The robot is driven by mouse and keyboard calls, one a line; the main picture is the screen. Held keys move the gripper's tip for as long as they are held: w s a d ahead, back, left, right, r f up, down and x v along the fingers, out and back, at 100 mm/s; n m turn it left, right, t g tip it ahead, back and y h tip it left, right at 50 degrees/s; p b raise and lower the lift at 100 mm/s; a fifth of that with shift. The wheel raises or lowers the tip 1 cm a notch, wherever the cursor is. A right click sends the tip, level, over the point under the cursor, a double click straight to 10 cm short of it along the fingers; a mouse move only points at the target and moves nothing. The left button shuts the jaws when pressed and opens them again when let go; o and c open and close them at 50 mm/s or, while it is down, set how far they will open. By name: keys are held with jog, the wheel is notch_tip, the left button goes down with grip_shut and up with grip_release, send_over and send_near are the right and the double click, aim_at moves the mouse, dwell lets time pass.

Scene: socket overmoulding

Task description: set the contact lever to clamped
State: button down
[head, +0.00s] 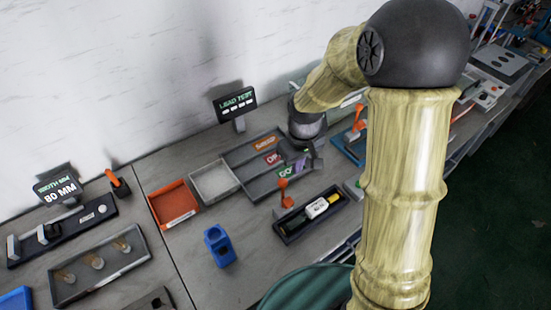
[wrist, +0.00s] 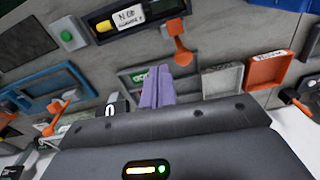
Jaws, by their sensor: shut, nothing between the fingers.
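An orange lever (head: 284,188) with a round knob stands at the dark fixture (head: 290,236) that holds a white-and-yellow part (head: 318,207). In the wrist view this lever (wrist: 181,52) is just beyond my fingertips, to their upper right. A second orange lever (head: 358,116) stands on a blue fixture (head: 343,142), partly behind my arm. No label shows which one is the contact lever, and I cannot read either one's setting. My gripper (wrist: 157,84) has purple fingers, shut and empty. In the head view the gripper (head: 308,164) hangs over the labelled trays, apart from the first lever.
A LEAD TEST display (head: 236,102) stands behind the labelled trays (head: 258,186). An orange tray (head: 173,205), a grey tray (head: 212,183) and a blue holder (head: 219,246) are to the left. Bare bench lies around the blue holder.

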jog(key=w+a+r+n+g+p, duration=0.1)
jog(key=w+a+r+n+p, duration=0.1)
jog(key=w+a+n+p, duration=0.2)
jog(key=a+p, duration=0.2)
jog(key=a, duration=0.2)
jog(key=shift+w+a+g, duration=0.15)
jog(key=shift+w+g, duration=0.15)
jog(key=s+d+f+p, duration=0.2)
jog(key=s+f+p, duration=0.1)
jog(key=f+p, duration=0.3)
notch_tip(320, 180, down, 2)
jog(key=shift+s+d+f, duration=0.15)
jog(key=shift+d+f, duration=0.05)
jog(key=shift+d, duration=0.05)
dwell(0.4)
